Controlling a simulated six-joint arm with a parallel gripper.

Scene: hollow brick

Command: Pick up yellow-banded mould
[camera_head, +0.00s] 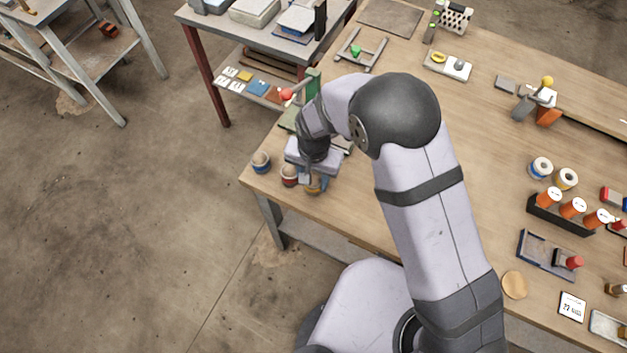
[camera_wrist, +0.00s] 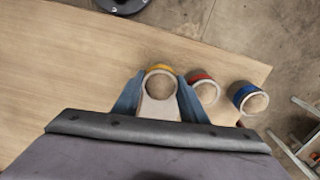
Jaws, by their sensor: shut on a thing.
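The yellow-banded mould (camera_wrist: 159,69) is a round hollow cup between the two fingers of my gripper (camera_wrist: 158,92) in the wrist view. The fingers are shut on it, one on each side. In the head view the yellow-banded mould (camera_head: 313,187) shows partly below my gripper (camera_head: 306,178) at the table's near left corner. I cannot tell whether it is lifted off the table. A red-banded mould (camera_wrist: 203,86) stands close beside it, next to the right-hand finger. A blue-banded mould (camera_wrist: 248,97) stands farther right in the wrist view.
In the head view the red-banded mould (camera_head: 289,175) and blue-banded mould (camera_head: 261,162) stand near the wooden table's (camera_head: 352,215) corner edge. A green upright piece (camera_head: 313,84) and a red ball (camera_head: 286,94) are behind my wrist.

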